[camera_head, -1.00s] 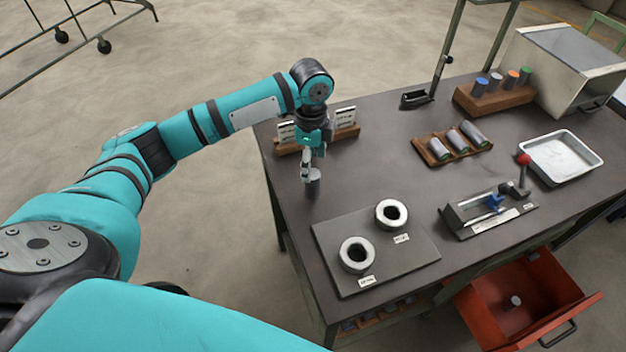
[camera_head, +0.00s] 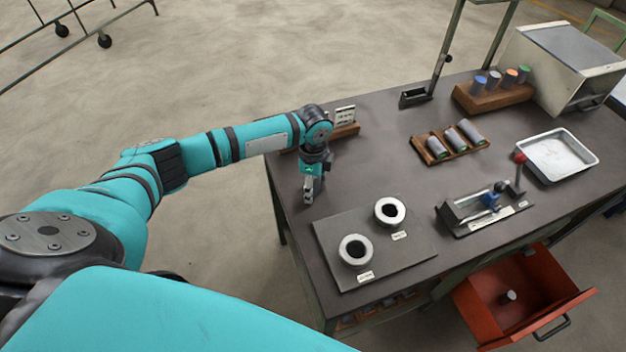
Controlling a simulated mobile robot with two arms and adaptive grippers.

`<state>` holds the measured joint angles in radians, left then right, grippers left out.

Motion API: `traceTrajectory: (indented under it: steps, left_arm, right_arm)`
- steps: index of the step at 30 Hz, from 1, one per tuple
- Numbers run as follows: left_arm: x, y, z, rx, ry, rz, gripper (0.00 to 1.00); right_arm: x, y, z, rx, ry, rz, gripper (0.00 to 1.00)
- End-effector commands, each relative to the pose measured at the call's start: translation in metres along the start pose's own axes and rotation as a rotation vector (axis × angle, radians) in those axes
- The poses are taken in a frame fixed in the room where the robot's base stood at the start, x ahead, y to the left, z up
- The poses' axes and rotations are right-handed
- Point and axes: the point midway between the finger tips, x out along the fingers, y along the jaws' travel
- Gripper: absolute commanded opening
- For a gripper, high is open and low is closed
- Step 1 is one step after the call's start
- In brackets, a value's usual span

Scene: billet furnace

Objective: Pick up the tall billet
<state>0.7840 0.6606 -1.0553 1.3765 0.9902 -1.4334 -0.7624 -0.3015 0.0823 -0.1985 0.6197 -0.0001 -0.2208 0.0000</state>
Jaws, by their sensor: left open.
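My left gripper (camera_head: 309,196) points down at the left end of the dark table and is open. The grey upright billet seen there a second ago is now hidden behind or between its fingers; I cannot tell whether they touch it. Three grey billets (camera_head: 454,140) lie side by side in a wooden tray. Several billets with coloured tops (camera_head: 495,77) stand in a wooden block at the back right. A small grey billet (camera_head: 510,296) is in the open red drawer. My right gripper is not in view.
A dark plate (camera_head: 396,252) with two pale rings (camera_head: 355,251) lies just in front of my left gripper. A wooden card holder (camera_head: 345,130) stands behind it. A clamp fixture (camera_head: 485,208), metal tray (camera_head: 559,157) and furnace box (camera_head: 572,68) are to the right. The table middle is clear.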

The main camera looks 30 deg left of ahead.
Motion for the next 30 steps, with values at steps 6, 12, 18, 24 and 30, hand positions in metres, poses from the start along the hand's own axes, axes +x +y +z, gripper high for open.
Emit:
traceTrajectory:
  steps: [6,12,18,24,30]
  left_arm:
    - [-0.0005,-0.0002,0.0,0.0,0.0,0.0,0.43]
    - [-0.0007,-0.0002,0.0,-0.001,0.0,0.0,0.17]
    - [-0.0009,-0.0003,0.0001,-0.001,0.0,0.0,0.0]
    - [-0.0028,-0.0016,-0.0004,-0.001,0.002,-0.003,0.0]
    - [-0.008,-0.0022,-0.0003,-0.002,0.002,-0.004,0.0]
  right_arm:
    - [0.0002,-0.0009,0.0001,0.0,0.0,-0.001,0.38]
    - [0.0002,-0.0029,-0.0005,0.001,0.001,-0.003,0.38]
    - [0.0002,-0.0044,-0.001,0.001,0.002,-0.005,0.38]
    - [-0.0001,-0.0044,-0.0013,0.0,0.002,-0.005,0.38]
    - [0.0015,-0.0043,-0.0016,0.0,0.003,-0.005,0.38]
